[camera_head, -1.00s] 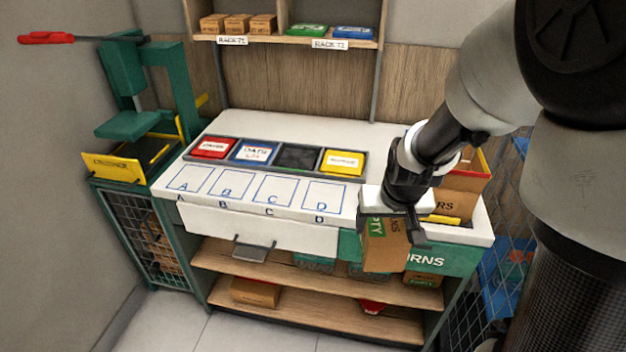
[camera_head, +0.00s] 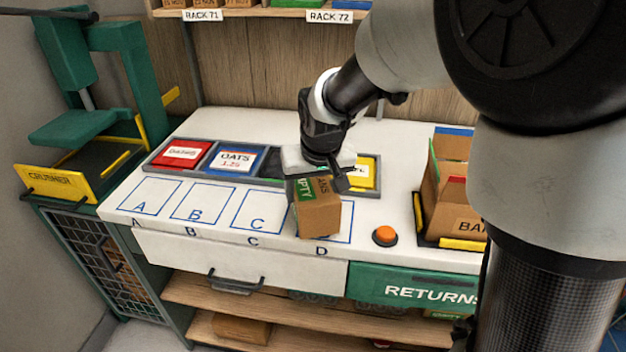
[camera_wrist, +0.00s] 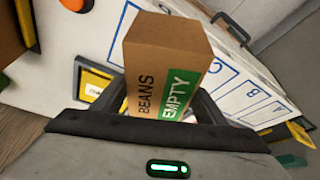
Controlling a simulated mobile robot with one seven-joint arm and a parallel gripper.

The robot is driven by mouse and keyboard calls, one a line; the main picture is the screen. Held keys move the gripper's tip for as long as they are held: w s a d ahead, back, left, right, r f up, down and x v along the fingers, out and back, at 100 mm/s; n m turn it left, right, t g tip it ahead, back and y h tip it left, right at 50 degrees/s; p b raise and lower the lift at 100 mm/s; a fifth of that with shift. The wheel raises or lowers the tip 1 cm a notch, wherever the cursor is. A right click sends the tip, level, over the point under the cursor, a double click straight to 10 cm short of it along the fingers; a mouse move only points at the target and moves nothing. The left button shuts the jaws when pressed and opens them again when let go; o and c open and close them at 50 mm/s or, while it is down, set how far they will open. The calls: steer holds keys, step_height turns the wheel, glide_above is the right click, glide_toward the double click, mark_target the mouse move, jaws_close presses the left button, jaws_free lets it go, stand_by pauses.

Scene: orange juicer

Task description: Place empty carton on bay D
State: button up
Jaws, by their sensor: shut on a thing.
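The empty carton (camera_head: 318,212) is a brown box with a green "EMPTY" label. In the wrist view the carton (camera_wrist: 158,60) also reads "BEANS". My gripper (camera_head: 318,177) is shut on the carton and holds it over the worktop at bay D. Bay D (camera_head: 345,228) is a blue outlined square, the rightmost of the lettered bays, mostly hidden behind the carton. I cannot tell whether the carton touches the surface.
Bays A, B and C (camera_head: 262,212) are bare. Behind them lies a grey tray with coloured bins, including the oats bin (camera_head: 234,158). An orange button (camera_head: 385,235) and a box labelled "BA…" (camera_head: 450,208) stand to the right. The green crusher (camera_head: 75,135) is at left.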

steer(key=shift+f+b, duration=0.35)
steer(key=shift+f, duration=1.75)
steer(key=shift+f, duration=0.1)
steer(key=o, duration=1.1)
steer(key=shift+w, duration=0.1)
steer(key=shift+c, duration=0.2)
